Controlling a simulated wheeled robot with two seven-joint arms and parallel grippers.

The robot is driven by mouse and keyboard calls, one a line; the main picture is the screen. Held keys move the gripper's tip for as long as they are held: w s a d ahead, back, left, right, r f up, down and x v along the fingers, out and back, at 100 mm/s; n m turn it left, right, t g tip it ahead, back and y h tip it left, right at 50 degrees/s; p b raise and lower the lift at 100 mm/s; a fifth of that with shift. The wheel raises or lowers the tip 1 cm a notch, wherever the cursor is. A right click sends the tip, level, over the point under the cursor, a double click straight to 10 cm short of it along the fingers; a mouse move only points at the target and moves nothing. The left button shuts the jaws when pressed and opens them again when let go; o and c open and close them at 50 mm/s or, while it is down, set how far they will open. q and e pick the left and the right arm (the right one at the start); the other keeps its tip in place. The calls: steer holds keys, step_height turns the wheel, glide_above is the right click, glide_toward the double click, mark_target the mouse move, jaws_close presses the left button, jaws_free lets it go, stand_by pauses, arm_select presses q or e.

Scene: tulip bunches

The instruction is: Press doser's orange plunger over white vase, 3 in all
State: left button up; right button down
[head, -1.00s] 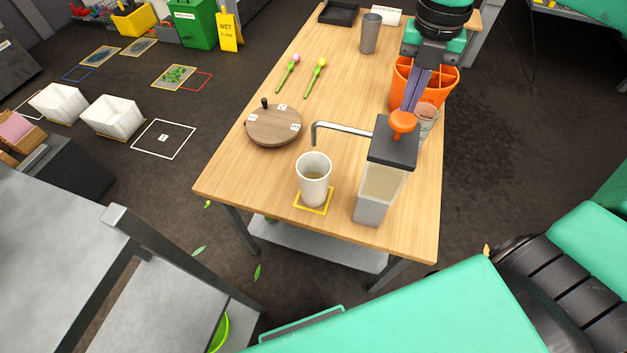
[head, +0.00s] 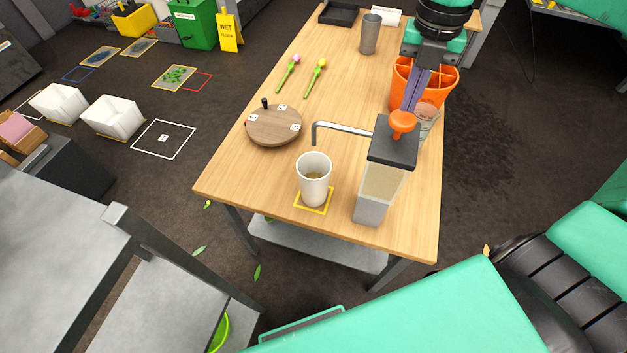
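The doser (head: 381,185) is a clear box with a dark lid, pale contents and a metal spout (head: 345,127) reaching left. Its orange plunger (head: 402,122) stands up from the lid. The white vase (head: 314,182) is upright inside a yellow square outline, below and near the spout tip, with brownish liquid inside. My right gripper (head: 411,108) points down with its fingers close together, and their tips end right at the top of the plunger. I cannot tell whether they touch it. My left gripper is not in view.
A round wooden board (head: 274,125) lies left of the spout. An orange bucket (head: 440,80) and a clear cup (head: 427,118) stand behind the doser. A grey cup (head: 370,34) and two tulips (head: 315,78) are farther back. The table's (head: 235,186) front left is clear.

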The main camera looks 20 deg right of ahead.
mark_target(404, 117)
steer(key=shift+f, duration=0.1)
steer(key=shift+f+b, duration=2.05)
steer(key=shift+f, duration=0.15)
step_height(404, 117, up, 8)
steer(key=p, duration=0.5)
steer(key=shift+f+p, duration=0.1)
steer(key=shift+p, duration=0.2)
steer(key=shift+f, duration=0.1)
